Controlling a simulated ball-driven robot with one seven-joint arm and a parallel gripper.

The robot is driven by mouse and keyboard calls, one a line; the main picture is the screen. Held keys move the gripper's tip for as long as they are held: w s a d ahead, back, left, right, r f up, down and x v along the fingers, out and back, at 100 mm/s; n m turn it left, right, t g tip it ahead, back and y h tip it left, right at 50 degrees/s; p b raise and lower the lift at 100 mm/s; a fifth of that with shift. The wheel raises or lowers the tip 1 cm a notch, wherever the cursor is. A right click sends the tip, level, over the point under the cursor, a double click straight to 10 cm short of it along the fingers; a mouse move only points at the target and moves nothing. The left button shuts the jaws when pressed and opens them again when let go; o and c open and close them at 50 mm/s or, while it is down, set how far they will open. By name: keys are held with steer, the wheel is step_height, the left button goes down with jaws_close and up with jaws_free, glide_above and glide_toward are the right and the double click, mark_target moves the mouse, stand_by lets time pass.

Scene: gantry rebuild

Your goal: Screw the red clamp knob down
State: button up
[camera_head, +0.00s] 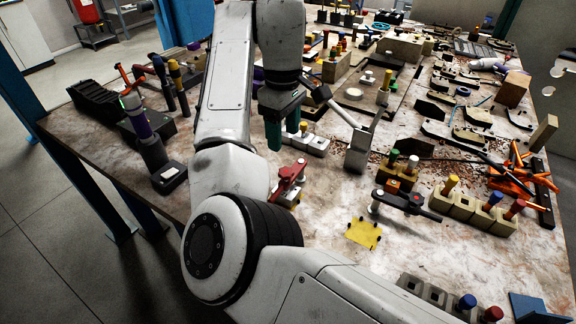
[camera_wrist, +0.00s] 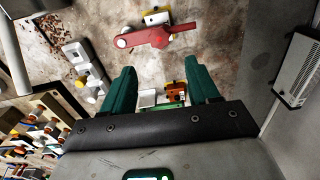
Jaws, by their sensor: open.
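A red clamp piece (camera_head: 290,178) with an arm stands on a small pale base on the table, below and slightly right of my gripper in the head view. I cannot tell which part is the knob. My gripper (camera_wrist: 160,85) has its green fingers apart with no object held. In the head view my gripper (camera_head: 275,132) points down above the table, apart from the clamp; its fingers overlap there.
A white block with posts (camera_head: 308,142) stands close right of my gripper. A grey bracket (camera_head: 358,150) is farther right. A dark clamp (camera_head: 405,201) and a yellow sheet (camera_head: 363,233) lie to the right. Dark-based posts (camera_head: 158,158) stand left. Bare table surrounds the yellow sheet.

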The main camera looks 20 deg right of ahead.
mark_target(285, 171)
step_height(285, 171, down, 10)
steer(key=shift+r, duration=0.1)
stand_by(0.4)
steer(key=c, duration=0.9)
steer(key=shift+r+m+p, duration=0.1)
steer(key=shift+m+p, duration=0.2)
steer(key=shift+p, duration=0.05)
